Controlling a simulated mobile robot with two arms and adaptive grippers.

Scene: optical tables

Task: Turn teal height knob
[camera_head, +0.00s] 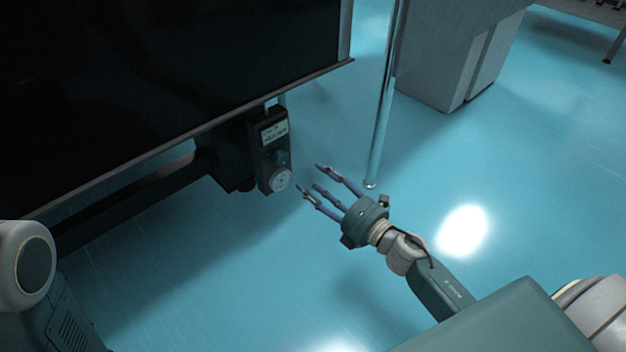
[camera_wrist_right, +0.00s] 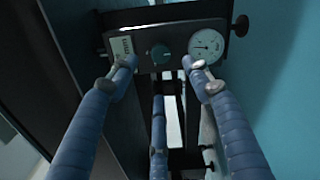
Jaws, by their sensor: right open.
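The teal knob (camera_head: 281,158) is on the front of a dark control box (camera_head: 264,160) hung at the edge of the black table. It sits between a small display (camera_head: 274,132) and a round white dial (camera_head: 280,180). In the right wrist view the knob (camera_wrist_right: 160,53) shows between and beyond my blue finger tips. My right gripper (camera_head: 309,177) is open and empty, to the right of the box, its fingers pointing at it. In the head view a gap shows between the fingers and the box. My left gripper is out of view.
The large black table (camera_head: 170,80) fills the upper left, its edge just above the box. A shiny upright post (camera_head: 380,130) stands right of the gripper. A grey cabinet (camera_head: 440,75) is behind it. Blue floor (camera_head: 530,170) is clear to the right.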

